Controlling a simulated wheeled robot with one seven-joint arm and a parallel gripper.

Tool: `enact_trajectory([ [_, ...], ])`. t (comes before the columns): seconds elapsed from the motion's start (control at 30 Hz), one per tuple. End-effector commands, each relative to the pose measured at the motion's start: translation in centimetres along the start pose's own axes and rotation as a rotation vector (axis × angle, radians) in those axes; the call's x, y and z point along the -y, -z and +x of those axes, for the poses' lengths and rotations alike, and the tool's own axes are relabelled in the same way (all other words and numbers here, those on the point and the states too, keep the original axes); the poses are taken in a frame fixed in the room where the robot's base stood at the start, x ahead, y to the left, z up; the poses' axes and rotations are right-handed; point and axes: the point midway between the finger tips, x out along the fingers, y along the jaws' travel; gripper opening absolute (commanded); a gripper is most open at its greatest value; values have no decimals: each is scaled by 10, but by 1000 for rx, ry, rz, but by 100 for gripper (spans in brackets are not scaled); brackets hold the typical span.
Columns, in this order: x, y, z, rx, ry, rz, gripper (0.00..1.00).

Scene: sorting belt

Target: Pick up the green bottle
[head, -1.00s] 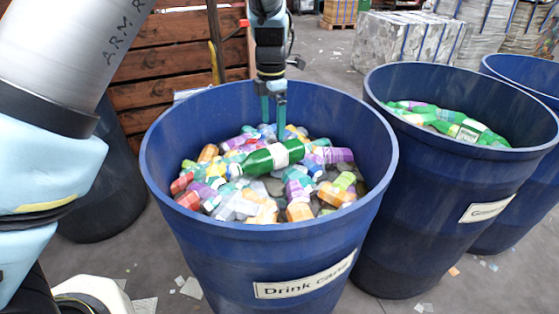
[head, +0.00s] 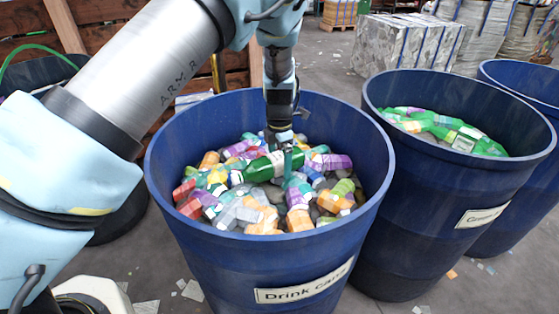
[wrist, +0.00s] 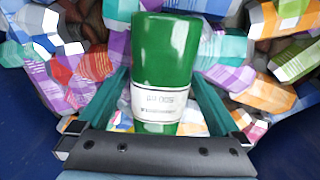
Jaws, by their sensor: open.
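The green bottle (head: 262,167) with a white label lies on top of the heap in the drink cans bin (head: 262,243). In the wrist view the bottle (wrist: 165,50) runs between the two teal fingers of my gripper (wrist: 160,100), its label near the palm. My gripper (head: 286,160) is down inside the bin at the bottle in the head view. The fingers are open, one on each side of the bottle, with small gaps visible.
Mixed cans and cartons (head: 258,212) surround the bottle inside the high round rim. To the right stands a second blue bin (head: 430,190) holding several green bottles (head: 455,133), with another blue bin (head: 525,78) behind it.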

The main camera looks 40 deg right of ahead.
Motion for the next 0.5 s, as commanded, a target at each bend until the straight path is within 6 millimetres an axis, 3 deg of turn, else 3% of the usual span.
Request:
enact_trajectory([
  [0.2,0,0,1,1,0,0,100],
  [0.5,0,0,1,1,0,0,67],
])
